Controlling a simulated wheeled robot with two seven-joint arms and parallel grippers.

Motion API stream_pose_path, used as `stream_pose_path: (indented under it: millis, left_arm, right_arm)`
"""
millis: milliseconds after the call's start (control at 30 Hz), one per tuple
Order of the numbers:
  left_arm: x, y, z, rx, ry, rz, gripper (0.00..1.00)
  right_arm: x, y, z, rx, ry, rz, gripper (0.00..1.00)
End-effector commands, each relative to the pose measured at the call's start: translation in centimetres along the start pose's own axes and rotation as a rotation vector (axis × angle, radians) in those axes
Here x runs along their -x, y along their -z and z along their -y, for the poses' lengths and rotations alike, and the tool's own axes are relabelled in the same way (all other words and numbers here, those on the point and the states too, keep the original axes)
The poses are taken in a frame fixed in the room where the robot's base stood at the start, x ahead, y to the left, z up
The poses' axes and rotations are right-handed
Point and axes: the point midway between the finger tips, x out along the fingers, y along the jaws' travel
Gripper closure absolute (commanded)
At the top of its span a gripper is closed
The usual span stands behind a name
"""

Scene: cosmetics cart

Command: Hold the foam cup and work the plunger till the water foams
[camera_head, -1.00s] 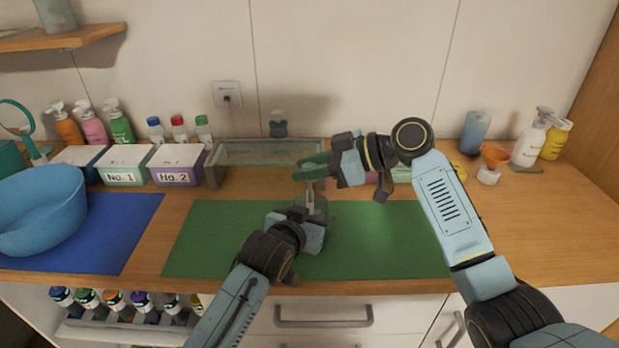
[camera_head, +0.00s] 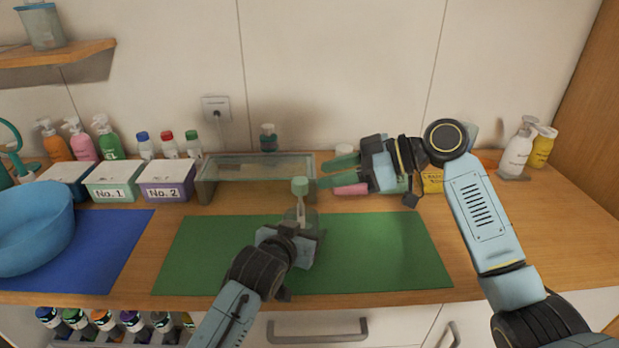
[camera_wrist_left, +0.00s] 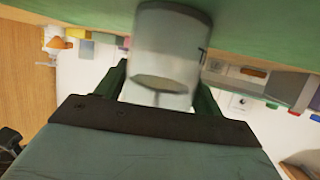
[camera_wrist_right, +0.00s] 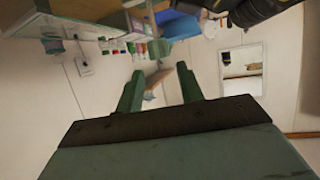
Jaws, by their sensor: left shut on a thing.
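The foam cup (camera_head: 312,216) is a translucent cup standing upright over the green mat (camera_head: 385,250). Its plunger has a pale stem and a green knob (camera_head: 299,186), which stands well above the cup. My left gripper (camera_head: 298,226) is shut on the cup from the front. In the left wrist view the cup (camera_wrist_left: 172,48) sits between the fingers. My right gripper (camera_head: 325,172) is open and empty, right of the knob and apart from it. Its spread fingers also show in the right wrist view (camera_wrist_right: 158,85).
A glass-topped rack (camera_head: 257,169) stands behind the mat. Lidded boxes No. 1 (camera_head: 113,181) and No. 2 (camera_head: 166,180) and a blue basin (camera_head: 32,228) are on the left. Pump bottles (camera_head: 518,150) stand far right. The mat's right half is clear.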

Motion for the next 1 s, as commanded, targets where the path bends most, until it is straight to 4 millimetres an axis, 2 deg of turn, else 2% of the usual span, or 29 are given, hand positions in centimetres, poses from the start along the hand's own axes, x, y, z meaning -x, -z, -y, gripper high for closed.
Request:
stream_pose_path:
  millis: [100,333,633,733,767,1000]
  left_arm:
    - [0.0,0.0,0.0,0.0,0.0,0.001,0.67]
    - [0.0,0.0,0.0,0.0,-0.001,0.001,0.67]
    - [0.0,0.0,-0.1,0.0,-0.001,0.001,0.67]
    - [0.0,0.0,-0.1,0.0,-0.001,0.001,0.67]
    - [0.0,0.0,-0.1,0.0,-0.001,0.001,0.67]
    - [0.0,0.0,-0.1,0.0,-0.001,0.001,0.67]
  right_arm:
    - [2.4,-0.1,-0.1,0.001,-0.003,0.002,0.63]
    - [4.8,0.0,0.0,0.0,0.0,0.0,0.63]
    - [5.1,0.0,0.0,0.0,0.001,0.0,0.63]
    - [5.0,-0.1,0.0,-0.001,-0.002,-0.003,0.52]
    - [4.9,-0.2,0.0,-0.002,-0.006,-0.006,0.52]
    - [3.7,-2.3,0.7,-0.018,-0.114,-0.101,0.52]
